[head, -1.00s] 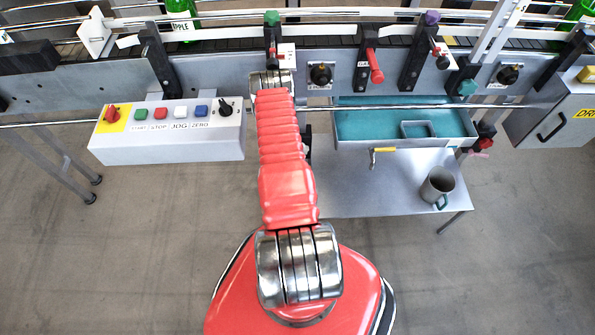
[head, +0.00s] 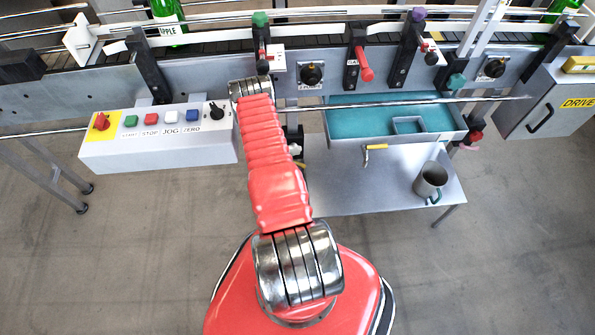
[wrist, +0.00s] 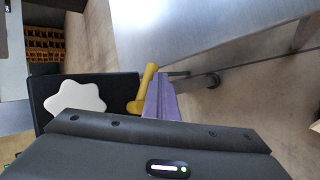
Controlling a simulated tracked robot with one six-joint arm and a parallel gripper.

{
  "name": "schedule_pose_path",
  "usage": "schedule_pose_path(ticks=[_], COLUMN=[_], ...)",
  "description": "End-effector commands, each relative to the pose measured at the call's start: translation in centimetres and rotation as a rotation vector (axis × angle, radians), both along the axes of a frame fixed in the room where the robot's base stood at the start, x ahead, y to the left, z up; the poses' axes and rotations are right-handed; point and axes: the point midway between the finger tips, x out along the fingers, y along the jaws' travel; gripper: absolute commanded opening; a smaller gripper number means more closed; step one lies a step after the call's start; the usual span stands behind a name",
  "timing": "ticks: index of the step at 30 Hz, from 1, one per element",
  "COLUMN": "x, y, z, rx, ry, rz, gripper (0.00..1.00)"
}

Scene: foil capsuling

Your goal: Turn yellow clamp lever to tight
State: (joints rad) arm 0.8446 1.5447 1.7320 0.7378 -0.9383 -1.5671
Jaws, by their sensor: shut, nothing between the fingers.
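The yellow clamp lever (wrist: 146,88) is near the middle of the wrist view, slanting up to the right beside a black plate with a white star-shaped knob (wrist: 75,101). My gripper (wrist: 161,82) shows as a narrow purple-sided pair of fingers, shut and empty. It is just right of the lever, very close in the picture; I cannot tell whether they touch. In the head view my red arm hides the gripper and most of this area; a bit of the black part with a white knob (head: 296,149) shows right of the arm.
A control box (head: 158,140) is left of my arm. A teal-lined tray (head: 345,140) with a yellow-handled valve (head: 374,148) is to the right, above a metal shelf (head: 360,190) holding a grey mug (head: 430,180). The conveyor with clamps runs along the back.

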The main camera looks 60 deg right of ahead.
Motion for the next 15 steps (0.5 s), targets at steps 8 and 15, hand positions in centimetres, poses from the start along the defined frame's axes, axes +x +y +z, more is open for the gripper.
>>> schedule_pose_path(ticks=[8, 15], x=[0.12, 0.19], y=[-0.09, -0.12], z=[0.65, 0.86], rx=[-0.002, -0.001], ry=[-0.002, -0.002], rz=[0.005, 0.007], gripper=[0.0, 0.0])
